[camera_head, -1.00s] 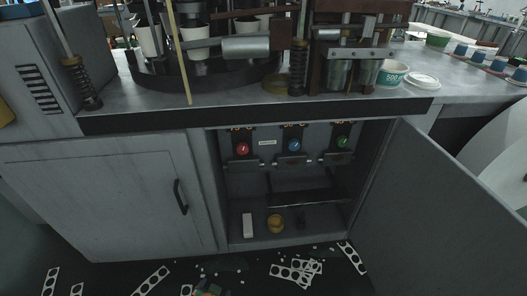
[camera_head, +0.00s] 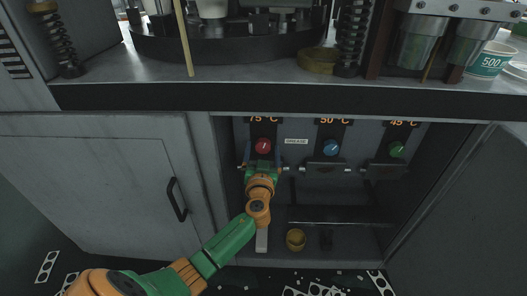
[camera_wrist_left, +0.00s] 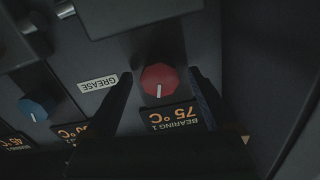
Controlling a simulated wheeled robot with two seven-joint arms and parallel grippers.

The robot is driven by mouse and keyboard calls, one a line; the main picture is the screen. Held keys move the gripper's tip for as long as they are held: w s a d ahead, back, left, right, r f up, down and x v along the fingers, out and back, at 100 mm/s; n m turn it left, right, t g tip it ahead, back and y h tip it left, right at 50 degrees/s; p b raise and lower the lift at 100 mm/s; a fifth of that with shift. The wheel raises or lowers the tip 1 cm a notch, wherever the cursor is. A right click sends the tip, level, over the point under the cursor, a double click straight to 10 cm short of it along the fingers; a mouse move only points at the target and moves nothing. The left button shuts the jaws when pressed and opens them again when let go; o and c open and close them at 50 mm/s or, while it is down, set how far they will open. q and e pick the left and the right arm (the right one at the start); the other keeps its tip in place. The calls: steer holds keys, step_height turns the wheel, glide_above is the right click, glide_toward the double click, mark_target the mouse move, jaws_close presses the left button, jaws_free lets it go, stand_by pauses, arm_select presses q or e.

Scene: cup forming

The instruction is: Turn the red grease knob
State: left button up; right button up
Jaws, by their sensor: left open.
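The red knob (camera_head: 263,146) is on the back panel inside the open cabinet, under a "75 °C" label. A "GREASE" label (camera_head: 296,141) is to its right. My left gripper (camera_head: 263,164) is just below and in front of the knob in the head view. In the left wrist view the red knob (camera_wrist_left: 160,80), with a white pointer line, sits between the two open, dark fingers (camera_wrist_left: 158,88). I cannot tell whether they touch it. My right gripper is not in view.
A blue knob (camera_head: 331,148) under "50 °C" and a green knob (camera_head: 397,150) under "45 °C" are to the right. A yellow round container (camera_head: 295,239) stands on the cabinet floor. The closed left door (camera_head: 100,180) and the open right door (camera_head: 470,200) flank the opening.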

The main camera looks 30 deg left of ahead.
arm_select(q)
steer(key=shift+c, duration=0.6)
steer(key=c, duration=1.2)
steer(key=shift+c, duration=0.2)
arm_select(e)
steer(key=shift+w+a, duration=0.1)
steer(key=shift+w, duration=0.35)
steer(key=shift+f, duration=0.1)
